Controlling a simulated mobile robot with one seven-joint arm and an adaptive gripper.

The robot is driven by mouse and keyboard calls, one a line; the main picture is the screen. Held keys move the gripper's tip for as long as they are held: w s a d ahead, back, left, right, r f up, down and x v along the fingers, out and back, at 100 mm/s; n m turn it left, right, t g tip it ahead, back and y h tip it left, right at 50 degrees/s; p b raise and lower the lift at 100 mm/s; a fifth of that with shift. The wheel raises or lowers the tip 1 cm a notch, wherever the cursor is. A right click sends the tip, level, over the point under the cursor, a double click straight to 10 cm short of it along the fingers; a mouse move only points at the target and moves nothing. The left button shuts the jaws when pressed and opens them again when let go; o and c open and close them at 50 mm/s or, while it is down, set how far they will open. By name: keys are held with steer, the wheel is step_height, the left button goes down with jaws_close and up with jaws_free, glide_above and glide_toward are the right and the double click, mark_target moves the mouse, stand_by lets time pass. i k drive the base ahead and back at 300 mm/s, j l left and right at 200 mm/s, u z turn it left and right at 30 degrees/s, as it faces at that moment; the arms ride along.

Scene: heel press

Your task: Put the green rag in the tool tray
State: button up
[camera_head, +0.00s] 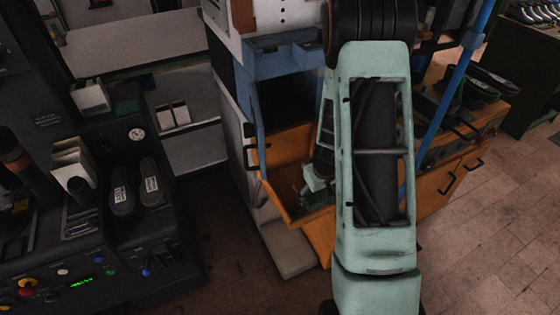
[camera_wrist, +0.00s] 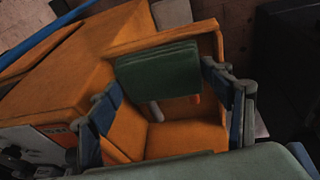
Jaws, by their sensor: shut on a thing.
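The green rag (camera_wrist: 157,73) is a folded, dark green slab in the wrist view. My gripper (camera_wrist: 160,80) has one finger at each end of the rag and is closed on it. The rag is over an orange open-topped tray (camera_wrist: 187,137), which looks like the tool tray; how far it is above the floor of the tray I cannot tell. A pale handle and an orange one show just below the rag. In the head view my gripper (camera_head: 316,190) is down at the orange tray (camera_head: 286,146), mostly hidden by my arm, and I cannot make out the rag.
A blue pole (camera_head: 455,80) rises right of my arm. An orange cabinet (camera_head: 450,180) with dark handles is behind it. A black machine (camera_head: 95,240) with buttons and two shoe-shaped pieces (camera_head: 148,183) stands at left. The tiled floor at right is clear.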

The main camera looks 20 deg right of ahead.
mark_target(285, 174)
steer(key=i, duration=0.85)
